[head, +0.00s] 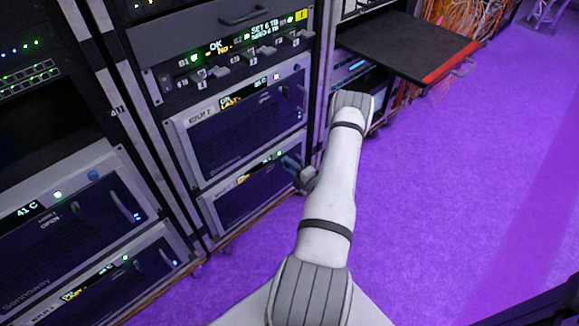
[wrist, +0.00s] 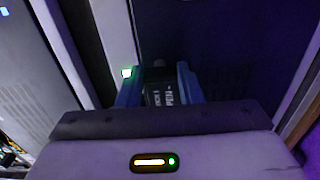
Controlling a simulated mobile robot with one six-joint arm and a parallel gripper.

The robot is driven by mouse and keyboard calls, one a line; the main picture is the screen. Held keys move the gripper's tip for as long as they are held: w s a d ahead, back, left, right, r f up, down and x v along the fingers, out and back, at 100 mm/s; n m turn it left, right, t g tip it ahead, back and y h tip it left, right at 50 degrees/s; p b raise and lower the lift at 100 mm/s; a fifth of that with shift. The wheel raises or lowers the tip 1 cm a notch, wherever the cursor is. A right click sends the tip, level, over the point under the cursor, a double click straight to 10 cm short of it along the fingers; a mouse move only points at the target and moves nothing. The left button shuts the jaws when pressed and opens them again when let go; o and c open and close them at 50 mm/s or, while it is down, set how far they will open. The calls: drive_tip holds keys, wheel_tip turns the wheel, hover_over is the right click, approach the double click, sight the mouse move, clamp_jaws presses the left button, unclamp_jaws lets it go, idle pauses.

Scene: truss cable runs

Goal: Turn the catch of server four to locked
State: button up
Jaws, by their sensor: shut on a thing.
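The server my gripper is at is the lower one in the middle rack (head: 245,200), with a dark front and pale frame. Its name label is too small to read. My gripper (head: 293,166) is at the upper right of that front. In the wrist view my gripper (wrist: 158,84) has its blue fingers either side of a small dark catch (wrist: 159,70) and is shut on it. A dark label (wrist: 161,94) with partly hidden white lettering, seemingly "OPEN", shows between the fingers. The catch is mostly hidden, and I cannot tell its exact angle.
A similar server (head: 245,125) with a handle sits just above, under a panel reading "OK" (head: 225,48). More servers (head: 75,215) fill the left rack. A black shelf (head: 405,45) with a red edge sticks out at upper right. Purple floor (head: 450,190) is open at right.

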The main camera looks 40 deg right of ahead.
drive_tip(key=o, duration=1)
drive_tip(key=s, duration=0.2)
drive_tip(key=s+p, duration=0.1)
drive_tip(key=s, duration=0.5)
drive_tip(key=shift+d+p, duration=0.3)
drive_tip(key=shift+p, duration=0.1)
